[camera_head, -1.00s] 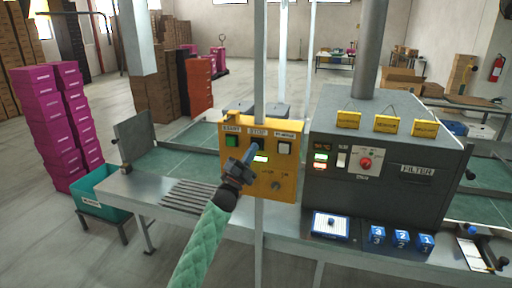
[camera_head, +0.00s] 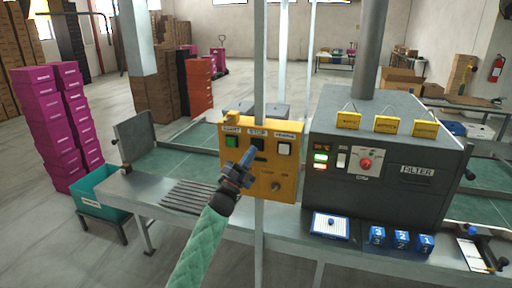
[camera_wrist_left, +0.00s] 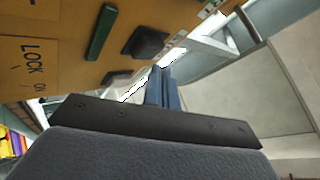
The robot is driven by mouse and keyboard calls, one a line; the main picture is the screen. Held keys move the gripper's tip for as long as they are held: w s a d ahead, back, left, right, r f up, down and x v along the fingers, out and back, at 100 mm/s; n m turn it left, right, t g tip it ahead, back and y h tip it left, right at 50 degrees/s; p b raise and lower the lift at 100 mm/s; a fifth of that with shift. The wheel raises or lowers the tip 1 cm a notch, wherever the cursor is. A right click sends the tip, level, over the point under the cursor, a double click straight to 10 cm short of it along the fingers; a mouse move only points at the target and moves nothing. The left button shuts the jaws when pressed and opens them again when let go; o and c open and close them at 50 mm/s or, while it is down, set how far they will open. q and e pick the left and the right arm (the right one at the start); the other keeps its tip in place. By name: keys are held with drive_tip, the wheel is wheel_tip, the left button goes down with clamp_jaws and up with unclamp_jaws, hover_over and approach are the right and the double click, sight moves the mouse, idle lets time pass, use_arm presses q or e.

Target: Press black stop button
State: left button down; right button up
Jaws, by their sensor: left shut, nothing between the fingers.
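A yellow control box (camera_head: 272,184) hangs on a post in the middle of the head view. Its top row has a green button (camera_head: 232,141), the black stop button (camera_head: 259,144) under a label, and another button (camera_head: 284,148) at the right. My left gripper (camera_head: 249,156) is shut and empty, its blue fingertips just below and left of the stop button. In the left wrist view the shut fingers (camera_wrist_left: 163,88) point toward the box's yellow face, apart from a dark square button (camera_wrist_left: 145,42). The indicator bar (camera_wrist_left: 101,32) there looks dark green and unlit. My right gripper is out of view.
The grey filter machine (camera_head: 418,190) with a red knob (camera_head: 366,164) stands right of the box. Blue numbered blocks (camera_head: 401,239) sit on the metal bench before it. A teal bin (camera_head: 100,195) and magenta boxes (camera_head: 65,130) stand at the left.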

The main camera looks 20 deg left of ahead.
use_arm(q)
drive_tip(key=shift+s+a, duration=0.1)
drive_tip(key=shift+s, duration=2.4)
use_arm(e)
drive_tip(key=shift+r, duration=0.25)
